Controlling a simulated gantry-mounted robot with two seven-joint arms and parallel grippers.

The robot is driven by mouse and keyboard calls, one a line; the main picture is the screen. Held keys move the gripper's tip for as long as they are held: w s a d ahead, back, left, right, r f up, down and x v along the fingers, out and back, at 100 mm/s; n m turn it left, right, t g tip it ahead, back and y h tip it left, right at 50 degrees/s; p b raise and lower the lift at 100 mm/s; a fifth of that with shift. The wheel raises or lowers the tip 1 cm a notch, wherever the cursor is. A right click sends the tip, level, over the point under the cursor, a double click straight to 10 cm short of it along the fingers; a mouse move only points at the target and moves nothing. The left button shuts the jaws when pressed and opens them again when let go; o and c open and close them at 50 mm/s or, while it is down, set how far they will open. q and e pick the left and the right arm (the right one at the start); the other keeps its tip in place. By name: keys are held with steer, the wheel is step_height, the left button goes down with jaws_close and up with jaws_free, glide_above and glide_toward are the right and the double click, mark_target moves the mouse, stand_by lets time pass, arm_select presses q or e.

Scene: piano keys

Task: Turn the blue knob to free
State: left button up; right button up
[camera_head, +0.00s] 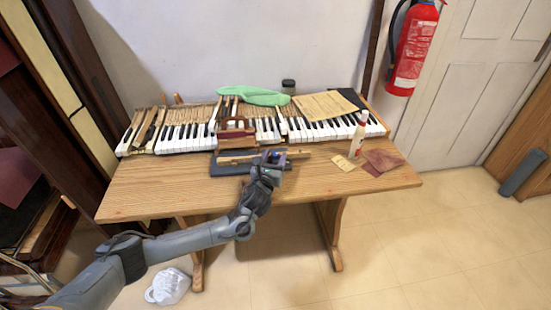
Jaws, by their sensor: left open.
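My left gripper (273,157) reaches in from the lower left and is at the front middle of the wooden table, over the right end of a dark flat base (226,169). A small blue patch (279,154) shows at its fingers; it may be the blue knob, but it is too small and too covered to tell how it is turned. A light wooden strip (240,158) lies along the dark base, left of the gripper. The gripper is open. I cannot tell whether its fingers touch the blue part. My right gripper is not in view.
A piano keyboard (185,137) spans the back of the table (150,190). A reddish wooden block (236,137) stands behind the dark base. The table's front left is clear.

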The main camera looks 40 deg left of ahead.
arm_select(q)
steer(key=shift+x, duration=0.95)
steer(key=shift+c, duration=0.4)
steer(key=c, duration=0.9)
steer(key=shift+o, duration=0.2)
steer(key=shift+a+r+m+h+p, duration=0.1)
steer(key=shift+r+m+h+p, duration=0.2)
steer(key=shift+h+p, duration=0.15)
steer(key=shift+f+m+t+h+p, duration=0.2)
steer(key=shift+m+t+h+p, duration=0.15)
steer(key=shift+h, duration=0.2)
steer(key=o, duration=0.9)
steer(key=shift+f, duration=0.1)
steer(key=shift+o, duration=0.2)
